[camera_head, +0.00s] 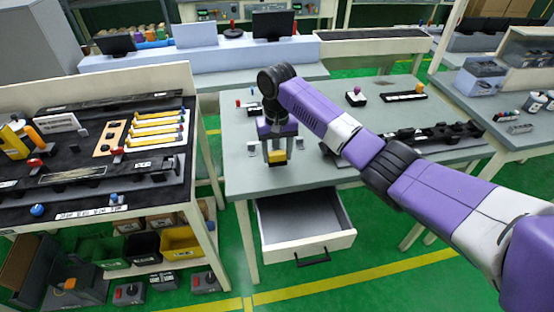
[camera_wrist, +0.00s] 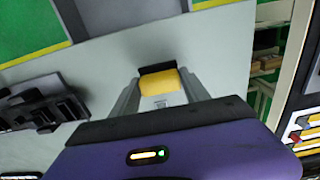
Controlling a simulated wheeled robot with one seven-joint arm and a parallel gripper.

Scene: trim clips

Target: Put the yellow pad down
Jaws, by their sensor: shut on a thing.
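My gripper (camera_head: 278,150) is over the front left part of the grey table (camera_head: 240,178), with its fingers pointing down. It is shut on the yellow pad (camera_head: 277,157), which shows between the fingertips. In the wrist view the yellow pad (camera_wrist: 158,82) sits between the two grey fingers, with a dark part along its far edge. I cannot tell whether the pad touches the tabletop or hangs just above it.
An open, empty-looking drawer (camera_head: 300,222) juts out below the table's front edge. A black rail fixture (camera_head: 435,135) lies to the right on the tabletop. Bare tabletop surrounds my gripper.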

